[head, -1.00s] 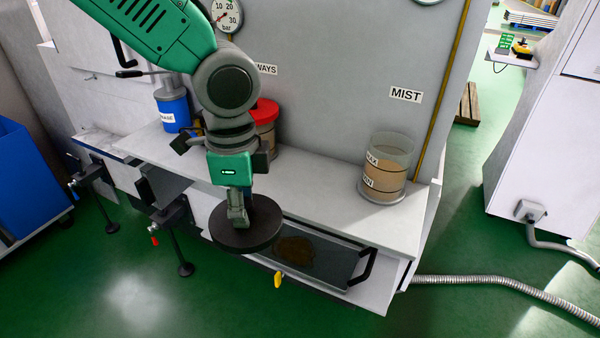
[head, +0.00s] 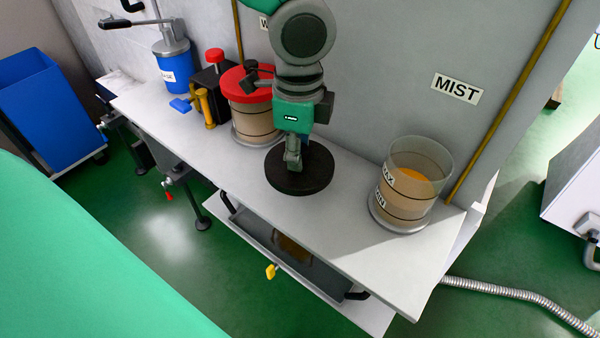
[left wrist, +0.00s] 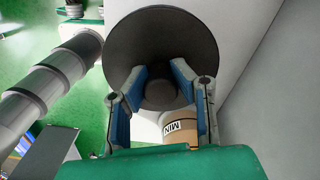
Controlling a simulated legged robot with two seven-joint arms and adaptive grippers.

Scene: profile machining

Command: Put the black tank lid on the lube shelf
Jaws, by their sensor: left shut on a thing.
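The black tank lid (head: 299,178) is a dark round disc with a knob, over the middle of the white lube shelf (head: 345,222) in the head view. I cannot tell whether it touches the shelf. My left gripper (head: 293,160) points down and is shut on the lid's knob. In the left wrist view the fingers (left wrist: 160,88) sit either side of the knob, and the lid (left wrist: 160,45) fills the top middle. The MIST tank (head: 411,185) stands open to the right with amber liquid inside. My right gripper is not in view.
A red-lidded tank (head: 252,125) stands left of the lid, with a yellow-handled valve (head: 206,108) and a blue grease pump (head: 173,68) further left. A drip tray (head: 290,250) hangs below the shelf front. Bare shelf lies between lid and MIST tank.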

